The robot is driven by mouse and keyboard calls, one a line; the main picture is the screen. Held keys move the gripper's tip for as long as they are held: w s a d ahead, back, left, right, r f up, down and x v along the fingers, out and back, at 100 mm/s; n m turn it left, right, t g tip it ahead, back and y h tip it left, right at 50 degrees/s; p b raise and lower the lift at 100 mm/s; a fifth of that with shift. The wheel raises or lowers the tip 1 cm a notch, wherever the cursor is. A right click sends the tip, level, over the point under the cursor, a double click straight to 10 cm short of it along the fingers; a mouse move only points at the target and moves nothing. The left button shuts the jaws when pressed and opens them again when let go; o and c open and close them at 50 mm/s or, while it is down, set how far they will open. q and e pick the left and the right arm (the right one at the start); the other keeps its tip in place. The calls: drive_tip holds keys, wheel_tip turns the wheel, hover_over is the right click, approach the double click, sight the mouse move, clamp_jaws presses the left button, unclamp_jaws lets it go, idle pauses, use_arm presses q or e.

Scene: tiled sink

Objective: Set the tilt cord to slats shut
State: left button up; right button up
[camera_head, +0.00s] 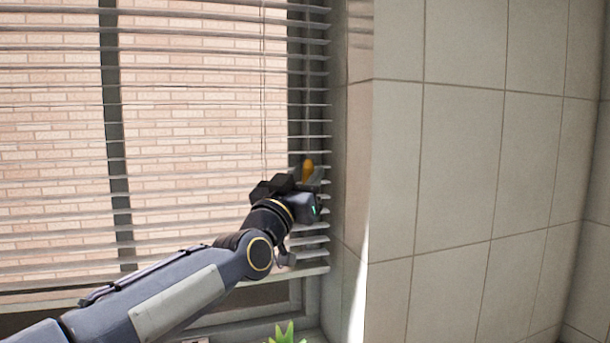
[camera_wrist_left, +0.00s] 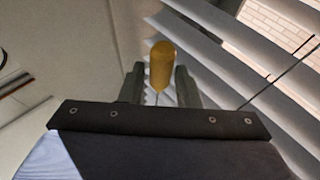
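An orange-yellow cord tassel (camera_head: 308,170) hangs in front of the blind's right end. It also shows in the left wrist view (camera_wrist_left: 162,66), between and slightly beyond the two fingertips. My left gripper (camera_head: 303,184) is at the tassel; its fingers (camera_wrist_left: 160,86) stand apart on either side of it, with a visible gap on the left. Whether the right finger touches it I cannot tell. The blind's slats (camera_head: 200,187) are open, with brick showing between them. Thin cords (camera_head: 264,100) hang in front of the slats. My right gripper is out of view.
A tiled wall (camera_head: 465,170) and the window's side recess (camera_head: 357,150) stand close to the right of my left gripper. A green plant (camera_head: 287,335) shows at the bottom edge, below the arm.

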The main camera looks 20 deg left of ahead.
use_arm(q)
clamp_jaws()
wheel_tip(320, 180, up, 10)
drive_tip(key=p, duration=0.8)
drive_tip(key=shift+r, duration=0.3)
drive_tip(key=shift+s+a, duration=0.1)
drive_tip(key=shift+c, duration=0.8)
unclamp_jaws()
drive_tip(key=shift+r, duration=0.1)
drive_tip(key=shift+o, duration=0.8)
